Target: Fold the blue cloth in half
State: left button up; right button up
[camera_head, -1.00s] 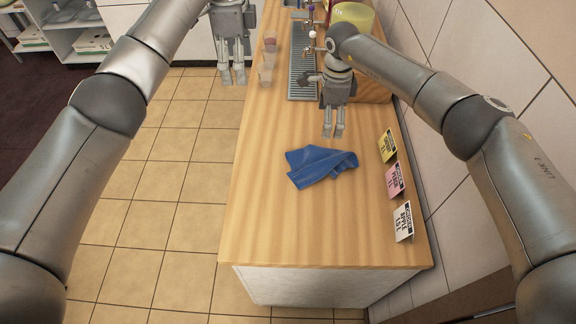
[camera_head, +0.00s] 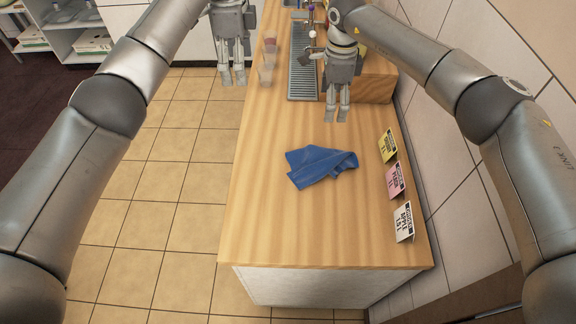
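The blue cloth (camera_head: 318,166) lies crumpled and flat on the wooden counter (camera_head: 290,225), left of the price cards. My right gripper (camera_head: 336,118) hangs above the counter, beyond the cloth and clear of it. Its two fingers point down with a narrow gap between them, and nothing shows between them. My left gripper (camera_head: 233,80) hangs over the floor, just left of the counter's edge at the back. Its fingers also point down with a gap and hold nothing visible.
Yellow (camera_head: 387,146), pink (camera_head: 394,180) and white (camera_head: 404,221) cards stand along the counter's right side by the tiled wall. Clear cups (camera_head: 266,70) stand at the back left, beside a drip tray (camera_head: 302,72). The counter around the cloth is free.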

notch_tip(320, 180, up, 12)
jog(key=shift+f, duration=0.25)
